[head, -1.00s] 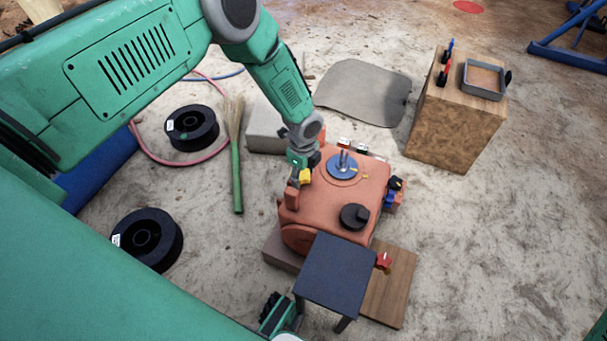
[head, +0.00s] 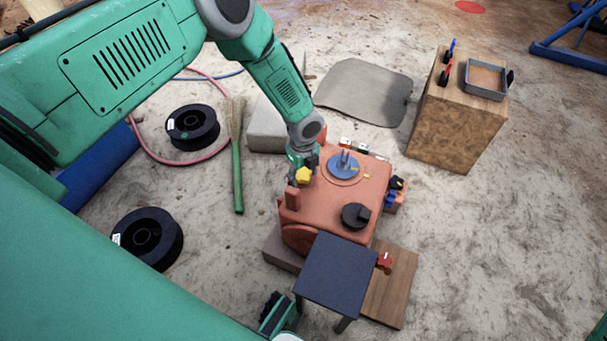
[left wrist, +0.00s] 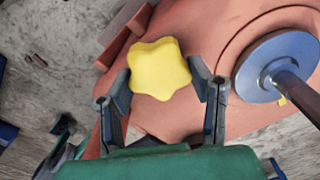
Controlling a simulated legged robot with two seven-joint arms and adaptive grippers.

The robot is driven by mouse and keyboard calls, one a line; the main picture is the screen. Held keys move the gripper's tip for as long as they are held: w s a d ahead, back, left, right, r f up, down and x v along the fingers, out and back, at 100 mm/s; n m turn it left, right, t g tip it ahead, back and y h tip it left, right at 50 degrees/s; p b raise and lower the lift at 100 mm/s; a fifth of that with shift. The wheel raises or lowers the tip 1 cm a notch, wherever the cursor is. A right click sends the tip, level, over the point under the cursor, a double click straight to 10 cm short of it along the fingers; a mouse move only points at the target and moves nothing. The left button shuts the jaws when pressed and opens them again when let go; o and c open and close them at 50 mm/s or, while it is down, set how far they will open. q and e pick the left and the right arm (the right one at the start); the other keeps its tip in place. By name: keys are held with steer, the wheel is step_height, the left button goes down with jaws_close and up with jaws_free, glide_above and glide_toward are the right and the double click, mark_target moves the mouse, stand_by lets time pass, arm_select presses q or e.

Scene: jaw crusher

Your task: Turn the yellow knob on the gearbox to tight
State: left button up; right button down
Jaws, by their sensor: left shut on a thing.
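The orange-red gearbox (head: 330,205) stands on the ground in the middle of the head view. The yellow knob (head: 303,175) is at its upper left corner; it also shows in the left wrist view as a star-shaped knob with rounded lobes (left wrist: 160,68). My left gripper (head: 302,168) reaches it from above. In the left wrist view its two dark fingers (left wrist: 164,88) lie on opposite sides of the knob and are shut on it. A green and dark part (head: 277,313) at the bottom of the head view may be my right gripper; its fingers are not clear.
A blue disc (head: 343,166) with upright pins and a black round knob (head: 355,216) sit on the gearbox. A dark small table (head: 336,272) stands in front. A wooden block (head: 452,125) is at right. Black spools (head: 148,240) and a broom (head: 237,165) lie at left.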

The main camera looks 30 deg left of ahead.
mark_target(304, 174)
arm_select(q)
steer(key=shift+w+r, duration=0.15)
steer(key=shift+w, duration=0.1)
steer(key=o, duration=1.2)
steer(key=shift+c, duration=0.2)
steer(key=shift+s, duration=0.1)
step_height(304, 174, up, 12)
